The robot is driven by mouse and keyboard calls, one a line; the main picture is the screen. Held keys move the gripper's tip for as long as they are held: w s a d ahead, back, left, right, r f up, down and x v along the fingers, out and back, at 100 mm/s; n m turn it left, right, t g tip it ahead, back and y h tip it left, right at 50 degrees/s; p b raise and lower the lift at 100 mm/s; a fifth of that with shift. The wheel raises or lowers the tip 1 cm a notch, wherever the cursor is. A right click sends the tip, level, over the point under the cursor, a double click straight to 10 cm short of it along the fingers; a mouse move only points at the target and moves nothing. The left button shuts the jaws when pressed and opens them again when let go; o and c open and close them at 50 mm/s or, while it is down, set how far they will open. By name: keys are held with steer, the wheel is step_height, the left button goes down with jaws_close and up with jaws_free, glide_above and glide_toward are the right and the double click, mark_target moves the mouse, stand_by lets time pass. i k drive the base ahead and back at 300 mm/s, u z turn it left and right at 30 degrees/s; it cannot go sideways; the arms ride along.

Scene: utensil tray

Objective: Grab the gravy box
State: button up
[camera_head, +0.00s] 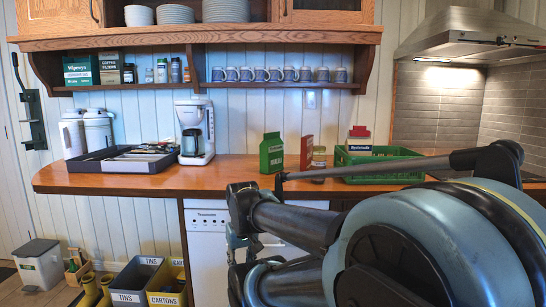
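No label that I can read says gravy, so I cannot tell for sure which box is the gravy box. A narrow red box (306,152) stands upright on the wooden counter, beside a green carton (271,153) and partly behind a glass jar (319,158). A red-topped box with a white label (359,138) shows above the rear of a green crate (376,175). My gripper (238,250) is low in front of the counter and white dishwasher, apart from these boxes. Its fingers are partly hidden by my arm, and their opening is unclear.
The wooden counter (232,172) is clear between the coffee maker (195,130) and the green carton. A dark utensil tray (125,162) lies left. Shelf boxes (77,70) stand upper left; bins (140,278) are on the floor. My arm covers the lower right.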

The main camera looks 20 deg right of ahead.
mark_target(306, 141)
steer(key=u, duration=1.2)
steer(key=k, duration=1.9)
steer(key=z, duration=1.35)
steer(key=i, duration=1)
steer(key=z, duration=0.15)
